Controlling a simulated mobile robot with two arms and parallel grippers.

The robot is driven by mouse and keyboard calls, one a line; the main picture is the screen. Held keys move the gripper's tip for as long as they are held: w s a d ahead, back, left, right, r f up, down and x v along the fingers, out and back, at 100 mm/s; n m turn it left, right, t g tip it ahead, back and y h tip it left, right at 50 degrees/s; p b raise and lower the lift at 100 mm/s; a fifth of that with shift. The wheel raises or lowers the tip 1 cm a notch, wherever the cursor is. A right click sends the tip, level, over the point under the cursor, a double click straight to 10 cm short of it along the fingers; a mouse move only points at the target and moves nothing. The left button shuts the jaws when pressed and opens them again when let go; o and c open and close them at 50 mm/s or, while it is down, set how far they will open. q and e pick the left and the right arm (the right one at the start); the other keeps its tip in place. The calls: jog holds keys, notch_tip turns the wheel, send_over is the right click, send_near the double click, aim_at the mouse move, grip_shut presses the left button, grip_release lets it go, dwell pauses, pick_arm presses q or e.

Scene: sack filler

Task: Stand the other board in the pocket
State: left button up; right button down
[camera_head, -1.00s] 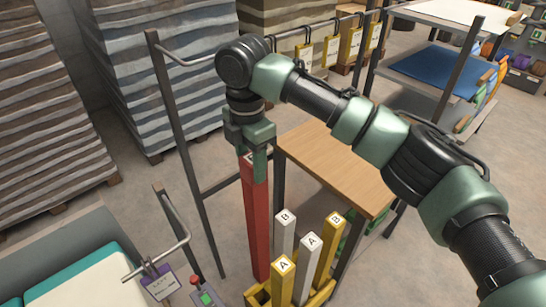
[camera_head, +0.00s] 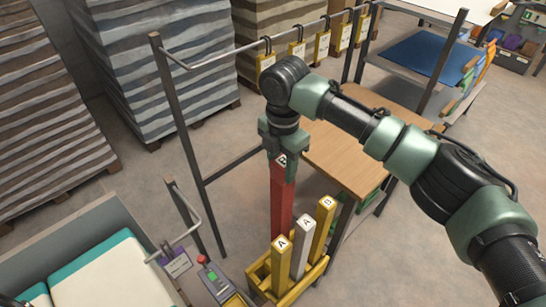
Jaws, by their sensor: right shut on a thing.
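My right gripper (camera_head: 280,152) is shut on the top of a red board (camera_head: 282,205) marked B, and the board hangs upright. Its lower end is hidden behind a yellow board marked A (camera_head: 281,262), so I cannot tell whether it is inside the yellow pocketed holder (camera_head: 258,272). A grey board marked A (camera_head: 303,245) and a yellow board marked B (camera_head: 322,228) also stand in the holder. My left gripper is not in view.
A wooden-topped table (camera_head: 350,155) stands just behind and right of the holder. A rail with hanging yellow tags (camera_head: 296,52) runs behind. A small control box (camera_head: 214,280) and a teal-edged white surface (camera_head: 105,280) are at the lower left.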

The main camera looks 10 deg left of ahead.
jog(key=s+d+p, duration=0.2)
jog(key=s+d, duration=0.5)
jog(key=d, duration=0.2)
jog(key=s+d+p, duration=0.3)
jog(key=s+d, duration=0.4)
jog(key=d, duration=0.3)
jog(key=shift+d, duration=0.25)
jog(key=shift+s, duration=0.1)
dwell(0.3)
